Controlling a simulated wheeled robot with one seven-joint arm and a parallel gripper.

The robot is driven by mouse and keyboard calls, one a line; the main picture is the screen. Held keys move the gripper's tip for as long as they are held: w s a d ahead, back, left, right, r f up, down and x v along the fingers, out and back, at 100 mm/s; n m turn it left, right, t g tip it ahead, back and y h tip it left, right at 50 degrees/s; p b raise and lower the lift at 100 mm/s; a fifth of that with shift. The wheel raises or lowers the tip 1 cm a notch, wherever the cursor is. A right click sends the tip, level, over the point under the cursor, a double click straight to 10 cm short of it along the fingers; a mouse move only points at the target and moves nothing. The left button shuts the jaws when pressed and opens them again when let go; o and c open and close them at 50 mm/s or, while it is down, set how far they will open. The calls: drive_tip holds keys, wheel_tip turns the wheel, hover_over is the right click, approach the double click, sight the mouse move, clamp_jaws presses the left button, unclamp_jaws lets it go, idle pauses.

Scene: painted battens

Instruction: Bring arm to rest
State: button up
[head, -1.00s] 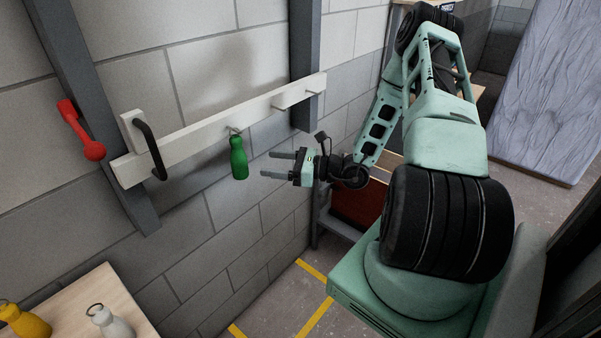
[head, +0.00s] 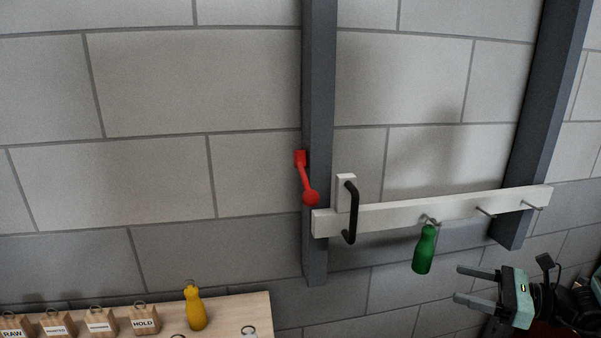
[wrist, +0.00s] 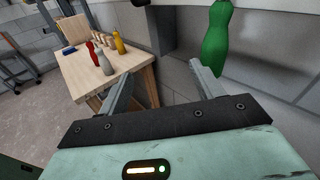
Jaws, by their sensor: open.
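My gripper (head: 478,286) is open and empty in the head view, to the right of and slightly below the green bottle-shaped piece. Its two fingers point left, apart from everything. In the wrist view my gripper (wrist: 160,92) shows both fingers spread with nothing between them. The green piece (head: 424,250) hangs from a hook on the white batten (head: 385,217); it also shows in the wrist view (wrist: 217,40), beyond the right finger. Most of my arm is outside the head view.
A black handle (head: 352,212) and a red lever (head: 306,180) are at the batten's left end. Two hooks to the right are bare. A wooden table (head: 228,312) holds a yellow piece (head: 195,308) and labelled blocks (head: 145,320). Grey posts flank the batten.

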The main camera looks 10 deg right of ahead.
drive_tip(key=s+a+r+n+g+y, duration=0.2)
drive_tip(key=a+n+g, duration=0.5)
drive_tip(key=a, duration=0.4)
drive_tip(key=s+a+r+n+g+h+b, duration=0.3)
drive_tip(key=s+a+n+h, duration=1.1)
drive_tip(key=n, duration=1.1)
drive_tip(key=s+a+g, duration=0.1)
drive_tip(key=s+a, duration=0.1)
drive_tip(key=s, duration=0.1)
drive_tip(key=shift+a+n, duration=0.3)
drive_tip(key=shift+a, duration=0.1)
drive_tip(key=shift+s+r, duration=0.1)
